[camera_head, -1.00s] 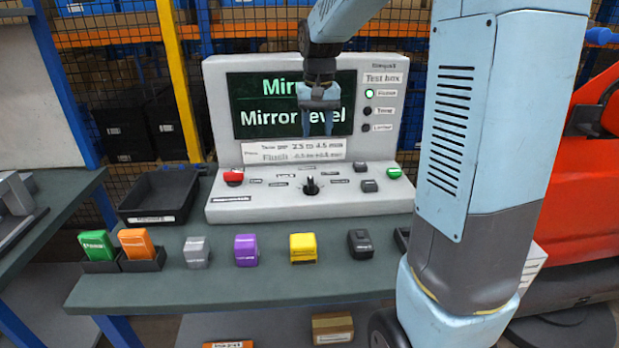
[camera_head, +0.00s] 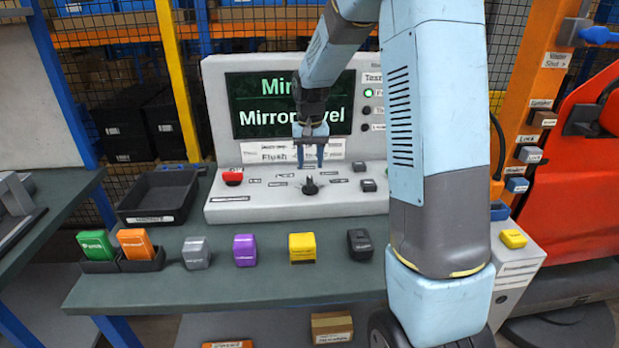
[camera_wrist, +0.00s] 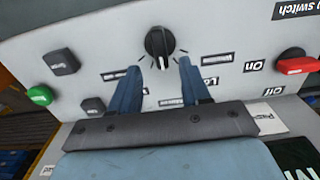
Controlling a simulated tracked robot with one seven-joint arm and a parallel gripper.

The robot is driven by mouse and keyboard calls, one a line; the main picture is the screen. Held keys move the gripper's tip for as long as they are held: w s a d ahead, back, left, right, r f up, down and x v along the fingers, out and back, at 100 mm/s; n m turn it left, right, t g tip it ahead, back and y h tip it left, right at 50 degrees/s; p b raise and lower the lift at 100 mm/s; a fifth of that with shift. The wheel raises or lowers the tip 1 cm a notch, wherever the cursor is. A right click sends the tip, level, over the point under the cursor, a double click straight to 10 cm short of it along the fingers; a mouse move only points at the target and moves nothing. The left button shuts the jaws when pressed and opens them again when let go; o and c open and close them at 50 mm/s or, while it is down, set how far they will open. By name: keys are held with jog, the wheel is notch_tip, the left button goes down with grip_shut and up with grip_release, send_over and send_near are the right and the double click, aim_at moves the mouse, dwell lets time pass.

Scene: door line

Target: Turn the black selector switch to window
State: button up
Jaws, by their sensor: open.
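The black selector switch (camera_head: 310,186) is a small round knob on the sloped front panel of the grey test box (camera_head: 225,205). Small printed labels stand around it, too small to read surely. It also shows in the wrist view (camera_wrist: 159,43), where a white mark is visible on the knob. My gripper (camera_head: 310,163) points down just above and behind the switch. Its blue fingers are open and empty. In the wrist view the fingertips (camera_wrist: 170,64) lie on either side of the knob's near edge, apart from it.
The screen (camera_head: 290,105) rises behind, showing "Mirror" text. Several coloured blocks, including a yellow one (camera_head: 302,247), stand along the bench front. An empty black tray (camera_head: 158,195) is at left.

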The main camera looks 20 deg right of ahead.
aim_at(310, 180)
jog(key=shift+f, duration=3)
jog(key=shift+c, duration=0.3)
grip_shut()
